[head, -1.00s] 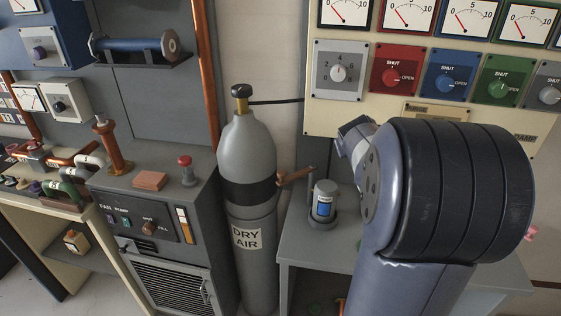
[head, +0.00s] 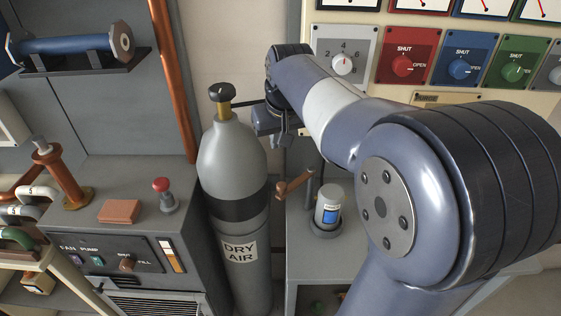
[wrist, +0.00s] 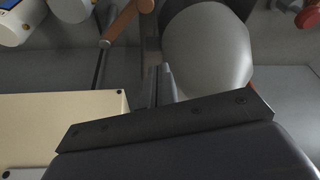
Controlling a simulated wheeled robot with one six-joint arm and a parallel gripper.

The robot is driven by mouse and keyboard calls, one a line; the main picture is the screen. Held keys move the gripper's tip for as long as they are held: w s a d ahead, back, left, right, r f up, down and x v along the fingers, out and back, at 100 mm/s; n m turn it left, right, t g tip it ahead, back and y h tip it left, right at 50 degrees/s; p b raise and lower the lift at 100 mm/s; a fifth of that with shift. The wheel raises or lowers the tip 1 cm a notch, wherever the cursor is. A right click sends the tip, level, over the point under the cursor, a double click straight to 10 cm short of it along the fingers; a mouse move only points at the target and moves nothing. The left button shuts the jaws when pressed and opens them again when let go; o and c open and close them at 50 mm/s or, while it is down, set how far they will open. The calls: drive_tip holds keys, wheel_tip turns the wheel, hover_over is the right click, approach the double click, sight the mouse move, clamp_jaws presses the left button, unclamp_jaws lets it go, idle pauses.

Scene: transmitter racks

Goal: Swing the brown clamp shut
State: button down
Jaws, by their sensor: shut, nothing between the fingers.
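The brown clamp (head: 295,185) is a short arm standing out to the right of the grey DRY AIR cylinder (head: 232,160), at the height of its black band. It slants up to the right, swung outward from the cylinder. In the wrist view the brown clamp (wrist: 120,22) shows at the top, left of the cylinder (wrist: 208,48). My gripper (head: 283,138) is beside the cylinder's shoulder, above the clamp and apart from it. In the wrist view its shut, empty fingers (wrist: 160,85) point toward the cylinder and clamp. The clamp's far end is partly hidden.
A small canister (head: 327,207) stands on the grey table right of the clamp. A cabinet with a red button (head: 161,185) and a brown block (head: 119,211) is left of the cylinder. A panel of coloured knobs (head: 403,65) is behind my arm.

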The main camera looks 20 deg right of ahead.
drive_tip(key=shift+s, duration=0.1)
wheel_tip(320, 180, down, 10)
drive_tip(key=p, duration=0.2)
drive_tip(key=shift+s, duration=0.25)
idle(0.4)
drive_tip(key=shift+d, duration=0.1)
idle(0.3)
